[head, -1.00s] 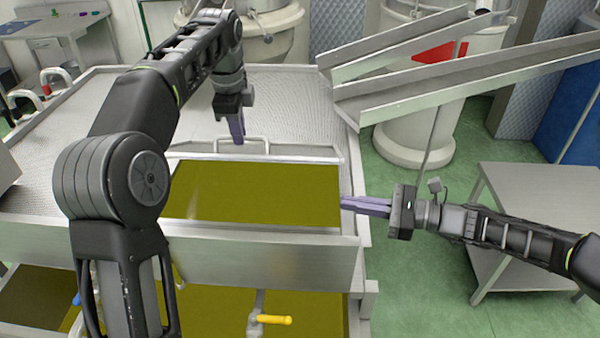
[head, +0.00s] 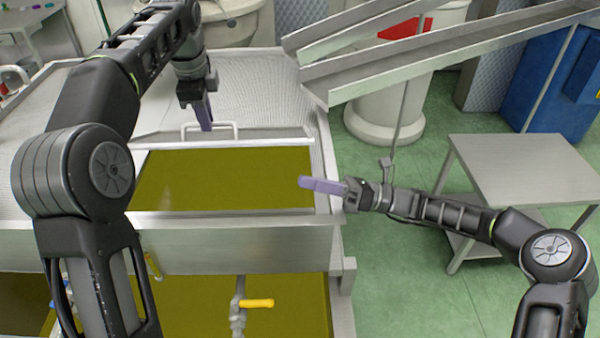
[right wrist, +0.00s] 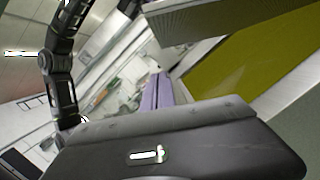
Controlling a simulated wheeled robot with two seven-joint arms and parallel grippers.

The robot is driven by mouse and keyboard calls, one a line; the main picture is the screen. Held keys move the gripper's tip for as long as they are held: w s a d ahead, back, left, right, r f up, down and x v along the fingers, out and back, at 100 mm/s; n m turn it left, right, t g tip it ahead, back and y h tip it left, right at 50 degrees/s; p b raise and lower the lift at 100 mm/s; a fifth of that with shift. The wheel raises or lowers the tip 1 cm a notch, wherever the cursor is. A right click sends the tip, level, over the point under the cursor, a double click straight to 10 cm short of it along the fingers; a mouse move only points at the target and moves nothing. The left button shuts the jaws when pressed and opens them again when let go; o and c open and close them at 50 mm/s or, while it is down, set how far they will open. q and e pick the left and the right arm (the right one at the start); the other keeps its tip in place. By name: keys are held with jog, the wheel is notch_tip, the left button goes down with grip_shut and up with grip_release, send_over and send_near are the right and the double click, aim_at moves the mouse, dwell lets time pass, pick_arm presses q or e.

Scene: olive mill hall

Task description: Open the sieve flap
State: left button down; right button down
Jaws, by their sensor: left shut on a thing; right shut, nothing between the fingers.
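The sieve is a perforated metal deck (head: 262,85) in the head view. A smooth plate, apparently the flap (head: 155,110), lies in it. A U-shaped metal handle (head: 229,124) stands near its front edge. My left gripper (head: 206,122) points down with its purple fingers shut on the handle; the fingers hide part of the grip. Whether the flap is lifted at all is unclear. My right gripper (head: 305,183) is shut and empty, pointing left above the right end of the olive-coloured bath; its purple fingers also show in the right wrist view (right wrist: 156,92).
The bath (head: 225,180) lies in front of the deck, behind a metal front wall (head: 230,248). A yellow-handled valve (head: 257,303) is below. Metal chutes (head: 400,70) slope over the back right. A steel table (head: 520,175) stands at right, with green floor between.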

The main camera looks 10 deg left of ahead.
aim_at(270, 143)
pick_arm(q)
jog(key=shift+w+f, duration=0.1)
jog(key=shift+w, duration=0.05)
pick_arm(e)
jog(key=a+r, duration=0.5)
jog(key=a, duration=0.4)
jog(key=shift+w+r, duration=0.15)
jog(key=shift+w, duration=0.25)
jog(key=shift+a, duration=0.1)
pick_arm(q)
jog(key=shift+w+d+f, duration=0.1)
jog(key=shift+f, duration=0.1)
pick_arm(e)
jog(key=shift+w+r, duration=0.7)
jog(key=shift+r, duration=0.3)
pick_arm(q)
jog(key=c, duration=1.5)
grip_release()
pick_arm(e)
jog(key=shift+w+a+f, duration=0.1)
pick_arm(q)
jog(key=shift+a+r, duration=0.1)
jog(key=shift+a, duration=0.1)
pick_arm(e)
jog(key=shift+f, duration=0.1)
